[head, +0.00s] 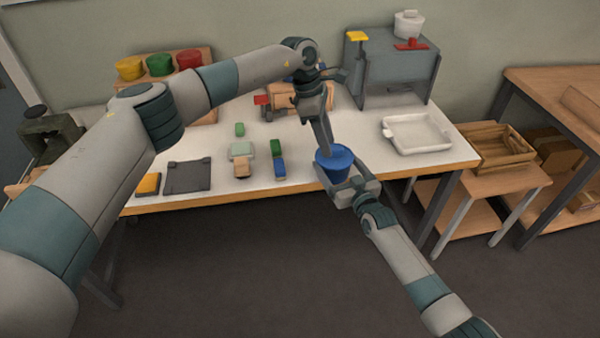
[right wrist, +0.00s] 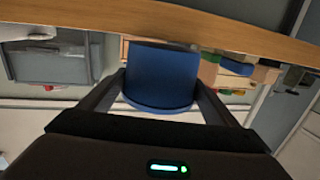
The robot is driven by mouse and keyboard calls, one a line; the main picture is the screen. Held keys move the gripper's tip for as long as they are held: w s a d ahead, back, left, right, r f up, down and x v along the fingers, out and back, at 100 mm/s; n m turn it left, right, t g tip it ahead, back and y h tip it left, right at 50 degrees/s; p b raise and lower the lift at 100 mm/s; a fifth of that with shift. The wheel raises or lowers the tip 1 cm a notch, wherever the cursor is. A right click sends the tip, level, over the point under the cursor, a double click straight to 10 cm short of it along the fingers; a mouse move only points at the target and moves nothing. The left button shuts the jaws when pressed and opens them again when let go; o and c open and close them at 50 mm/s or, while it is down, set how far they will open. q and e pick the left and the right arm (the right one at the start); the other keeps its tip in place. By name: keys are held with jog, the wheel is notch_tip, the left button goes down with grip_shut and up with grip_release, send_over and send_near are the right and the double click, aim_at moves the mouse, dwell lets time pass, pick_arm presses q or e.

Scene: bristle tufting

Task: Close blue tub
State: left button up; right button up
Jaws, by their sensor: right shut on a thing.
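The blue tub (head: 333,165) is at the front edge of the white table, between the fingers of my right gripper (head: 345,182). The right wrist view shows the tub (right wrist: 160,75) with a finger on each side, so the right gripper is shut on it. My left gripper (head: 325,138) points down from above, with its tip at the top of the tub. Whether its fingers are open or shut, and whether it touches the tub, I cannot tell. The top of the tub looks blue and partly hidden by the left gripper; I cannot make out a separate lid.
A white tray (head: 417,133) lies to the right and a grey box-like stand (head: 390,78) is behind. Green, blue and wooden blocks (head: 277,160) and a dark grey plate (head: 187,177) lie to the left. Yellow, green and red tubs (head: 160,65) stand on a back-left rack.

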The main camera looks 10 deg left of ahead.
jog(key=shift+s+r+p, duration=0.15)
jog(key=shift+r+p, duration=0.35)
jog(key=shift+r, duration=0.05)
pick_arm(q)
jog(key=s+a+m+g, duration=0.1)
jog(key=s+a+m, duration=0.2)
jog(key=s, duration=0.3)
jog(key=s+a+m+g, duration=0.1)
jog(key=s+a+m, duration=0.2)
jog(key=s, duration=0.3)
jog(key=shift+s+r+m, duration=0.25)
jog(key=shift+r+m, duration=0.2)
jog(key=shift+m, duration=0.35)
pick_arm(e)
jog(key=o, duration=1.5)
jog(key=shift+c, duration=0.2)
pick_arm(q)
jog(key=shift+y, duration=0.3)
pick_arm(e)
jog(key=shift+s+d, duration=0.1)
pick_arm(q)
jog(key=shift+f+b, duration=0.85)
jog(key=shift+f, duration=0.05)
pick_arm(e)
jog(key=f+v, duration=0.1)
jog(key=v, duration=1.6)
jog(key=shift+r, duration=0.5)
jog(key=shift+d, duration=0.1)
